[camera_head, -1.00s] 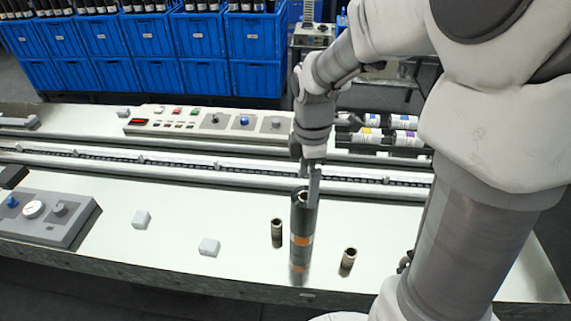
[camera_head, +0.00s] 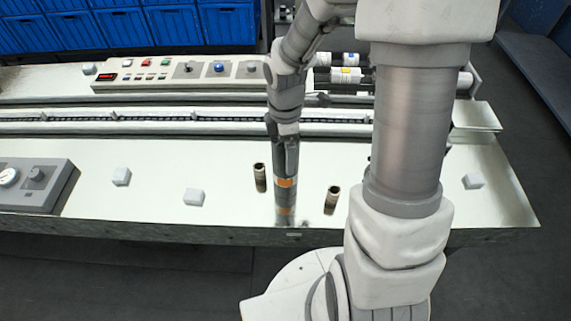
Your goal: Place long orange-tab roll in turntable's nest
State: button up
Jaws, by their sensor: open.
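A long dark roll with an orange band (camera_head: 286,183) stands upright near the table's front edge, between two short brown tubes. A second, fainter orange patch shows low on it or in its reflection. My gripper (camera_head: 286,168) points straight down at the roll's upper part, its jaws open. The fingers overlap the roll in the picture, just above the orange band, and hide its top. I cannot tell whether they touch it. I cannot make out a turntable or its nest.
The short brown tubes stand left (camera_head: 260,178) and right (camera_head: 332,199) of the roll. Pale blocks (camera_head: 194,197) lie on the table (camera_head: 130,215). A control panel (camera_head: 180,72) and a rack of labelled rolls (camera_head: 346,76) are behind the conveyor (camera_head: 180,118).

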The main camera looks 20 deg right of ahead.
grip_shut()
dwell(0.3)
jog(key=shift+r, duration=0.1)
